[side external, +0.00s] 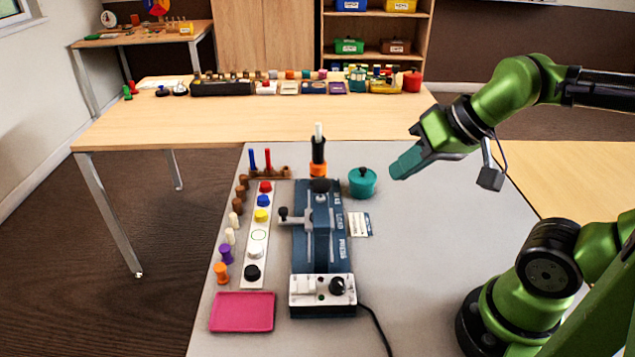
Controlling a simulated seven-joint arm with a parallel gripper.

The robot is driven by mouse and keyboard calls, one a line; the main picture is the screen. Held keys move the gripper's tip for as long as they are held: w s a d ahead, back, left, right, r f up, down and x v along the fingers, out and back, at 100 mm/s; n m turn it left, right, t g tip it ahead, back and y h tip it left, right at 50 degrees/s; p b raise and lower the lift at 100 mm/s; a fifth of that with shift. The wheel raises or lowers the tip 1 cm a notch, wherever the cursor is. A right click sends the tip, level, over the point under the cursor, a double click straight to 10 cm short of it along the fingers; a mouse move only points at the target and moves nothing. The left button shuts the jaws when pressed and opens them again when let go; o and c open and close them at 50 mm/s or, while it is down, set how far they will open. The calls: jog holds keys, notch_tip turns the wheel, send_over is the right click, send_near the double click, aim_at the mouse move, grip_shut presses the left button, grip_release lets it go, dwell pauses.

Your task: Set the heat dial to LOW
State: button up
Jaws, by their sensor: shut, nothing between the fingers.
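The heat dial (337,286) looks like a round black knob on the right of the white control box (309,301). Its pointer and any LOW mark are too small to read. The box stands at the front end of a blue press (331,262) with a lever on its left side. My gripper (397,172) is shut and empty. It is raised above the grey table, to the right of the press and well beyond the dial, touching nothing.
A teal lidded pot (362,182) stands near my gripper. A white card (358,224) lies right of the press. A strip of coloured knobs (256,245) and a pink tray (242,312) are on the left. A black cable (380,331) runs from the box.

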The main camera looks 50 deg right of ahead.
jog(key=shift+o, duration=1.1)
jog(key=shift+a+f, duration=0.1)
jog(key=shift+a, duration=0.1)
jog(key=o, duration=0.5)
jog(key=a+g, duration=0.1)
jog(key=w+a+f+n+g, duration=0.1)
jog(key=a, duration=0.1)
jog(key=w+a+f+g, duration=0.1)
jog(key=a, duration=0.1)
jog(key=shift+a+y, duration=0.2)
jog(key=shift+y, duration=0.2)
jog(key=shift+c, duration=0.2)
jog(key=m+g+h, duration=0.3)
jog(key=m+g, duration=0.1)
jog(key=m, duration=0.3)
send_over(338, 281)
notch_tip(338, 281, down, 17)
jog(key=shift+f, duration=0.1)
jog(key=c, duration=0.8)
